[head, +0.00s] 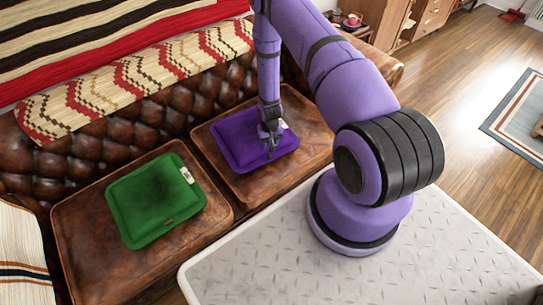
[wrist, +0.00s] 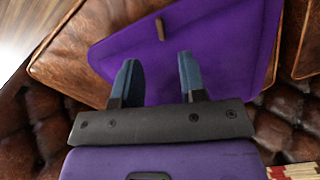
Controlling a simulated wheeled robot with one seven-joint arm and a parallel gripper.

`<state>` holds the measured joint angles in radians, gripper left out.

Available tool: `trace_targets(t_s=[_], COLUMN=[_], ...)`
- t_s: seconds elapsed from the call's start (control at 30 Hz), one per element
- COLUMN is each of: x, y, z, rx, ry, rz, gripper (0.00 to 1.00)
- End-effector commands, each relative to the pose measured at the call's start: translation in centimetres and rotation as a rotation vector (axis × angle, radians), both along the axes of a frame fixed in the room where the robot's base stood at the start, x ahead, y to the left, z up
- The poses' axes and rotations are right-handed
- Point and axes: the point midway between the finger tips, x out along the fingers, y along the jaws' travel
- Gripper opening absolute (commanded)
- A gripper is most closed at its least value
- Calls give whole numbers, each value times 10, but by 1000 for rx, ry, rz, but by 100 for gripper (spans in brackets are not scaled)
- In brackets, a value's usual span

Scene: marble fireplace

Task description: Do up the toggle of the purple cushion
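The purple cushion (head: 245,144) lies on the right seat of the brown leather sofa. It also fills the upper middle of the wrist view (wrist: 215,45). Its brown toggle (wrist: 160,29) shows near the cushion's edge in the wrist view, beyond my fingertips. My gripper (head: 270,143) points down over the right part of the cushion. In the wrist view my gripper (wrist: 157,72) has its two fingers wide apart with nothing between them, short of the toggle. Whether the fingers touch the cloth I cannot tell. The toggle's loop cannot be made out.
A green cushion (head: 155,200) with a small tag lies on the left sofa seat (head: 85,260). The tufted backrest (head: 110,125) and a patterned throw (head: 140,78) rise behind. A grey-white platform (head: 440,255) lies in front.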

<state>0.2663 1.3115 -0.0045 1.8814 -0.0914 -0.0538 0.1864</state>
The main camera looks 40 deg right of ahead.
Motion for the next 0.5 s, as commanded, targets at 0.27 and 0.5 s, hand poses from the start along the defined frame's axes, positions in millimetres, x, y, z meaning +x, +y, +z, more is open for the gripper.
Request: trace_targets(t_s=[0.27,0.5], x=[-1,-1], y=[0,-1], z=[-45,-80], rx=[0,0], ry=[3,3], rz=[-3,-4], gripper=[38,38])
